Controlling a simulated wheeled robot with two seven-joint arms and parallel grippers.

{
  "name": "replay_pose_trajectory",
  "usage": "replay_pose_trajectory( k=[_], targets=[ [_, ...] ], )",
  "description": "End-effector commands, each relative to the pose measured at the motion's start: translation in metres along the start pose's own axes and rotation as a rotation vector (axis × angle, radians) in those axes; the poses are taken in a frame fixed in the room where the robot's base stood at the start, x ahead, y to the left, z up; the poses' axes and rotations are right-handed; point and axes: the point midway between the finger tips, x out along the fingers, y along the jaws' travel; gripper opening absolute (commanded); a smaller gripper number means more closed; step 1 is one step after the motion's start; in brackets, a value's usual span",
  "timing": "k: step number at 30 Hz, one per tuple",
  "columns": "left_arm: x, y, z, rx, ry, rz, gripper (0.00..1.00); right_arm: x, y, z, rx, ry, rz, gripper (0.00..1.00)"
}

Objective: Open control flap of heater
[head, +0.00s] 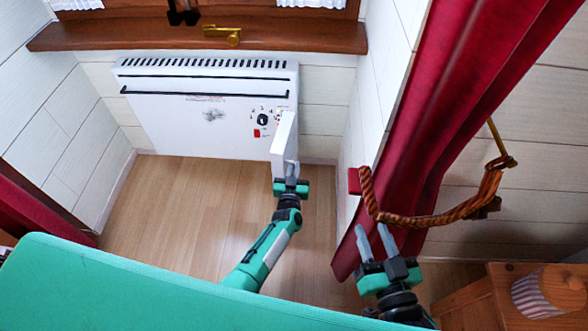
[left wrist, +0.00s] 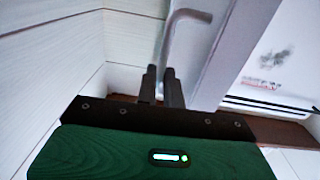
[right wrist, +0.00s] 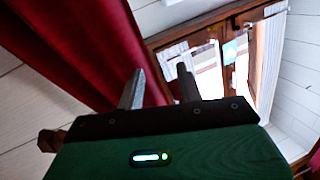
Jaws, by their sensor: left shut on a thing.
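The white heater (head: 165,118) hangs on the wall below the window. Its control flap (head: 284,137) stands swung out at the heater's right end, showing a black dial (head: 262,119) and a red switch (head: 257,133). My left gripper (head: 291,170) is at the flap's near edge, shut on its grey handle. In the left wrist view, the bent handle (left wrist: 178,40) runs down to the fingertips (left wrist: 161,80), beside the pale flap (left wrist: 215,45). The exact contact is partly hidden. My right gripper (head: 375,240) is open and empty, with its fingers apart in the right wrist view (right wrist: 160,82).
A wooden window sill (head: 150,36) juts out above the heater. A red curtain (head: 455,90) with a braided tieback (head: 440,217) hangs close to my right gripper. A wooden stool (head: 480,300) stands at the lower right. The floor (head: 180,195) before the heater is clear.

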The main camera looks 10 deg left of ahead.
Motion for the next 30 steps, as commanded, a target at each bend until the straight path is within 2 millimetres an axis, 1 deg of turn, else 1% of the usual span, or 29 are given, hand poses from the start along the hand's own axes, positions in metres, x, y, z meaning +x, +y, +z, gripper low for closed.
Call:
replay_pose_trajectory(
  k=[1,14,15,17,18,26,29,30],
  targets=[
    [0.0015,0.0007,-0.0032,0.000,0.006,0.000,0.00,-0.0002,-0.0002,0.0000,0.000,-0.001,0.000,0.36],
    [0.0009,0.0008,-0.0027,0.001,0.006,0.000,0.00,-0.0003,-0.0005,0.0005,0.001,-0.004,0.000,0.36],
    [0.0008,0.0008,-0.0027,0.001,0.006,0.000,0.16,-0.0003,-0.0005,0.0005,0.001,-0.004,-0.001,0.36],
    [0.0006,0.0007,-0.0024,0.001,0.005,0.000,0.28,-0.0003,-0.0005,0.0005,0.001,-0.004,0.000,0.36],
    [0.0005,0.0007,-0.0021,0.001,0.005,0.000,0.30,-0.0003,-0.0005,0.0006,0.001,-0.004,0.000,0.36],
    [-0.0007,0.0003,-0.0006,0.001,0.002,0.000,0.30,-0.0003,-0.0004,0.0005,0.001,-0.004,0.000,0.36],
    [-0.0048,0.0003,-0.0007,0.001,0.001,0.000,0.30,-0.0004,-0.0008,0.0008,0.002,-0.013,-0.001,0.36],
    [-0.0077,0.0004,-0.0010,0.001,0.001,0.000,0.30,-0.0016,-0.0013,0.0052,0.005,-0.036,-0.001,0.36]
  ],
)
